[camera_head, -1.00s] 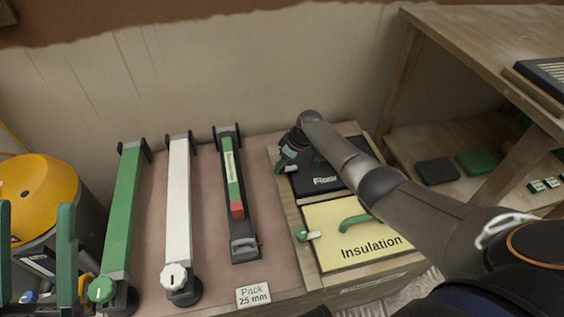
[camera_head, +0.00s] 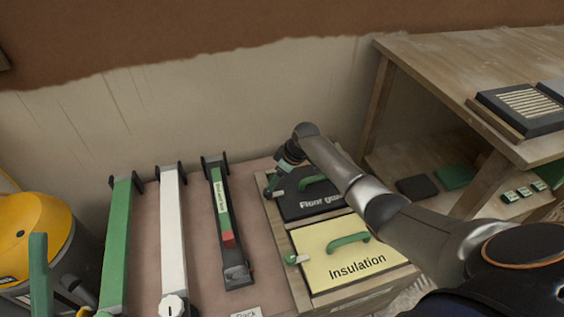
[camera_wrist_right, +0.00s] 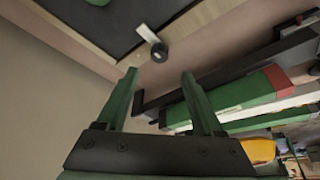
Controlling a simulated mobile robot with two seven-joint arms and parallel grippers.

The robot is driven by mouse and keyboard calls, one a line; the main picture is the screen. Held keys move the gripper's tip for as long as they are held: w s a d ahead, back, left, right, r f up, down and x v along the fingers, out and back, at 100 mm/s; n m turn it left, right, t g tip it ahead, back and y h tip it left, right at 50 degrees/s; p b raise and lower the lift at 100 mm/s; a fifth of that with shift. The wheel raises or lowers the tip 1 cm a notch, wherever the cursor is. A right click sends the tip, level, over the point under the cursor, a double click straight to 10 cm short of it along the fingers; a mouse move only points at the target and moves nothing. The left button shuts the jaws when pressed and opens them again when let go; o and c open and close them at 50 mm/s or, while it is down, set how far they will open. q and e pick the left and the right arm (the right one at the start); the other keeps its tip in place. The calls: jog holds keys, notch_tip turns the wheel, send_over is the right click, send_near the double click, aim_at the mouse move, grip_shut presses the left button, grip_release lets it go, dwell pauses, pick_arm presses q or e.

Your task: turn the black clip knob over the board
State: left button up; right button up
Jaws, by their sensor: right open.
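The black clip knob (camera_wrist_right: 159,53) has a white lever and sits on the wooden rim beside the dark board (camera_wrist_right: 125,20) in the wrist view. In the head view this board (camera_head: 325,205), lettered "Floor guard" with a green handle, lies flat; the white lever (camera_head: 276,194) shows at its left edge, below my gripper. My right gripper (camera_wrist_right: 158,75) is open and empty; the knob lies just beyond its green fingertips, roughly between them, with no contact visible. It also shows in the head view (camera_head: 271,188). One green finger of my left gripper (camera_head: 39,275) shows at the left edge.
A yellow "Insulation" board (camera_head: 345,250) with a green handle and green clip (camera_head: 291,259) lies nearer. Green (camera_head: 121,240), white (camera_head: 172,240) and dark (camera_head: 226,225) long bars stand left on the bench. A wooden shelf (camera_head: 480,75) rises at right, a wall behind.

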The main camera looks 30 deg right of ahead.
pick_arm(q)
jog(key=shift+w+a+n+y+p, duration=0.25)
jog(key=shift+w+n+y+p, duration=0.5)
jog(key=shift+y, duration=0.25)
pick_arm(e)
jog(key=v, duration=0.4)
jog(key=shift+d+r, duration=0.1)
pick_arm(q)
jog(key=shift+r, duration=0.1)
